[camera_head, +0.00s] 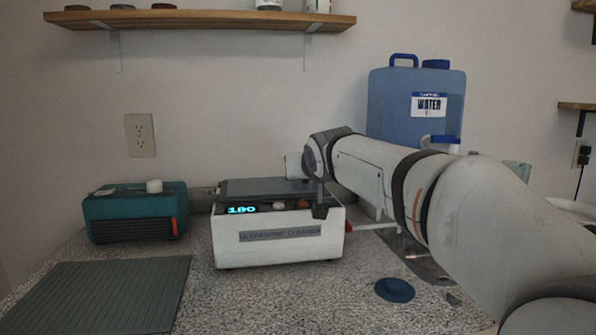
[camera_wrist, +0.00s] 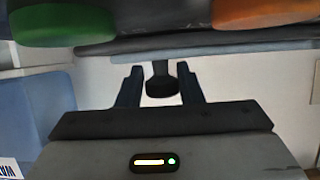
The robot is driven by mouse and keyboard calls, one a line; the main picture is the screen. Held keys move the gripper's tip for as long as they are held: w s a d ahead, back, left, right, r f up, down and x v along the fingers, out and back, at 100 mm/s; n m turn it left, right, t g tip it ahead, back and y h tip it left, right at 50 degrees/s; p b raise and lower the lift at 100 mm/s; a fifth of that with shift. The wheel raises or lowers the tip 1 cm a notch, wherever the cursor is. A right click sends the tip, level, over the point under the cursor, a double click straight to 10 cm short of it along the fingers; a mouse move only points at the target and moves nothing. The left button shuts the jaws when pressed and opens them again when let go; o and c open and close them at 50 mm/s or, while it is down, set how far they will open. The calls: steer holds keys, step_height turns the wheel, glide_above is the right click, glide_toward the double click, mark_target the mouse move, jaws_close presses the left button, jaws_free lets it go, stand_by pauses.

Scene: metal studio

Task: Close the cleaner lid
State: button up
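The ultrasonic cleaner (camera_head: 279,238) is a white box on the counter with a lit display. Its dark grey lid (camera_head: 265,188) lies roughly flat across the top in the head view; whether a small gap remains is too small to tell. My gripper (camera_head: 320,210) points down at the cleaner's front right corner, partly hidden by my wrist. In the wrist view, my gripper (camera_wrist: 160,72) has its two dark fingers apart. A dark knob (camera_wrist: 160,82) shows between them, with clear space on both sides. A green knob (camera_wrist: 62,25) and an orange knob (camera_wrist: 262,10) fill the upper edge.
A teal device (camera_head: 134,212) and a ribbed mat (camera_head: 100,292) are at the left. A blue water jug (camera_head: 400,105) stands behind my arm. A blue disc (camera_head: 395,290) lies on the counter at front right. A wooden shelf (camera_head: 200,20) hangs above.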

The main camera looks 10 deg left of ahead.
steer(key=o, duration=0.4)
steer(key=shift+d+f, duration=0.1)
steer(key=shift+s, duration=0.1)
steer(key=shift+s+r, duration=0.2)
steer(key=shift+r, duration=0.05)
steer(key=p+v, duration=0.1)
steer(key=v, duration=0.6)
steer(key=shift+s, duration=0.15)
steer(key=shift+d, duration=0.1)
